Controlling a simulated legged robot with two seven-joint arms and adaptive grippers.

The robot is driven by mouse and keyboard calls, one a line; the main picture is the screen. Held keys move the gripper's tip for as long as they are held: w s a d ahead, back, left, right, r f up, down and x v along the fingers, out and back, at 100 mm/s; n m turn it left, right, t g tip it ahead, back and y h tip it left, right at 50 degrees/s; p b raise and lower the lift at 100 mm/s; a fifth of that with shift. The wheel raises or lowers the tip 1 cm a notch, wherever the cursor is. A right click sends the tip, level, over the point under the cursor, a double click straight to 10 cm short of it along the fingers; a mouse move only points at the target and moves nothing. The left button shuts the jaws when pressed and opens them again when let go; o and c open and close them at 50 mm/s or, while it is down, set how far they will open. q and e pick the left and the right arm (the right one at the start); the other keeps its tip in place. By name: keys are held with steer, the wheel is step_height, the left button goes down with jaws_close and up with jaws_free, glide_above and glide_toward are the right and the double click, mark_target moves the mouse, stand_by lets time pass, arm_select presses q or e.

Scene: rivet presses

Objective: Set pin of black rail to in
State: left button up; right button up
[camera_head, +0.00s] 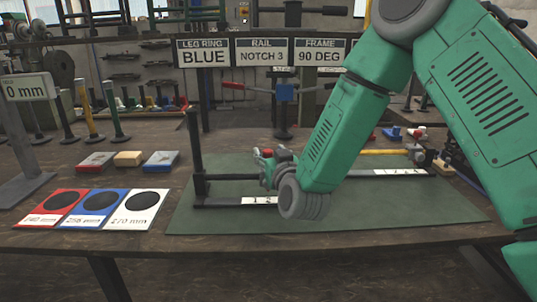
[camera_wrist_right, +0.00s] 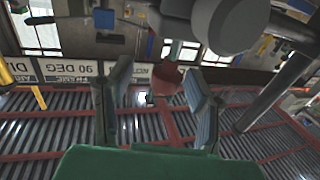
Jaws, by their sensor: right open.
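A black rail (camera_head: 232,203) with a white numbered label lies along the front of the green mat (camera_head: 350,215); my right wrist covers part of it. A black upright post (camera_head: 195,150) stands at its left end. My right gripper (camera_head: 268,166) is low over the mat, just behind this rail, beside a small red piece (camera_head: 267,153). In the right wrist view my right gripper (camera_wrist_right: 157,98) has its two fingers spread. A dark red piece (camera_wrist_right: 168,82) shows between them; I cannot tell if it touches. I cannot make out the pin or its position. My left gripper is out of view.
A second dark rail (camera_head: 400,171) with a white label lies behind my arm. Red, blue and white size cards (camera_head: 102,200) lie at the left. Small blocks (camera_head: 128,159) sit behind them. Signs (camera_head: 265,52) reading BLUE, NOTCH 3 and 90 DEG hang above.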

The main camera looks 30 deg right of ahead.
steer(key=shift+w, duration=0.25)
steer(key=shift+w+a+r, duration=0.1)
steer(key=shift+a+r, duration=0.05)
steer(key=shift+a, duration=0.1)
jaws_close()
steer(key=shift+d, duration=0.15)
step_height(320, 180, down, 2)
steer(key=shift+f+b, duration=0.15)
steer(key=shift+b, duration=0.35)
jaws_free()
